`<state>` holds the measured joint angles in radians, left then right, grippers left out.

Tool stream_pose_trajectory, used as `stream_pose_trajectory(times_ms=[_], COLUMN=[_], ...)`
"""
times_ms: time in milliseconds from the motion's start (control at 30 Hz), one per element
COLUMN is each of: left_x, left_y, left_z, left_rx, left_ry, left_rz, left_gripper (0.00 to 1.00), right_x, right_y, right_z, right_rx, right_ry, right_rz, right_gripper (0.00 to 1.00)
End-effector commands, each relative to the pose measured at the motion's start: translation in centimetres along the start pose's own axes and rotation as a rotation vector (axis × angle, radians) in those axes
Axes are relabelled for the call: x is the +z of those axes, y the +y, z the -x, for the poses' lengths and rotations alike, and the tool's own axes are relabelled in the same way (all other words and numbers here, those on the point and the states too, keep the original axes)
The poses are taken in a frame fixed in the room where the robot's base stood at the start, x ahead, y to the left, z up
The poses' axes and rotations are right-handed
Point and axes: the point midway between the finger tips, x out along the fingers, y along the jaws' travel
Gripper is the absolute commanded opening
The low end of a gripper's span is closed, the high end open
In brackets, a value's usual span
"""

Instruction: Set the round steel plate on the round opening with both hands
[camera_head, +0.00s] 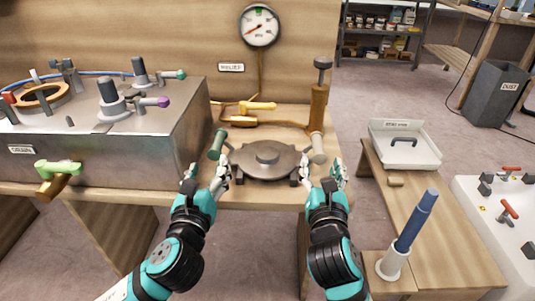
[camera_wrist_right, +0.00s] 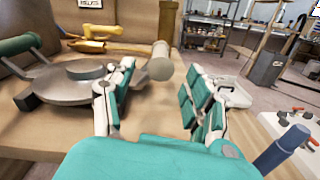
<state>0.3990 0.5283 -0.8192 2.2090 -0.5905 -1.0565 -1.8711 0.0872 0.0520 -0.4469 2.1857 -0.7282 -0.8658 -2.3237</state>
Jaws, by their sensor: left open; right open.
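The round steel plate (camera_head: 267,171) rests on dark supports on the wooden bench. Its left grip (camera_head: 218,144) is green and its right grip (camera_head: 319,147) is pale. My left gripper (camera_head: 206,175) is open, just in front of the green grip. My right gripper (camera_head: 321,170) is open, just in front of the pale grip. In the right wrist view, the pale grip (camera_wrist_right: 160,62) shows between and beyond the open fingers; the plate (camera_wrist_right: 72,82) is at left. A round opening with an orange-brown rim (camera_head: 42,96) is atop the steel box at far left.
The steel box (camera_head: 165,150) carries upright clamps (camera_head: 112,100) with purple and green knobs. Behind the plate lie a yellow-handled tool (camera_head: 257,106) and a wooden post (camera_head: 318,106). A lower bench at right holds a white tray (camera_head: 404,152) and a blue cylinder (camera_head: 416,220).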

Motion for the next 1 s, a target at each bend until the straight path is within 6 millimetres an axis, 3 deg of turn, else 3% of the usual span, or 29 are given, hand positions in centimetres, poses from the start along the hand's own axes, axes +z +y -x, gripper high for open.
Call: stream_pose_trajectory(times_ms=[200,400,867,1000], left_x=[0.0,0.0,0.0,-0.1], left_y=[-0.1,0.0,0.0,0.0], left_z=[-4.3,-6.8,-7.8,-7.7], left_rx=[0.000,0.000,-0.001,-0.001], left_ry=[0.000,0.001,0.001,0.001], left_rz=[0.001,0.001,0.001,0.001], left_gripper=[0.56,0.56,0.56,0.38], right_x=[0.0,0.0,0.0,0.0], right_y=[0.0,0.0,0.0,0.0], right_z=[-4.3,-6.8,-7.8,-7.7], right_rx=[-0.001,-0.001,0.000,0.000], right_ry=[0.001,0.001,0.001,0.001], right_rz=[0.000,0.000,0.000,0.000], right_gripper=[0.54,0.54,0.54,0.36])
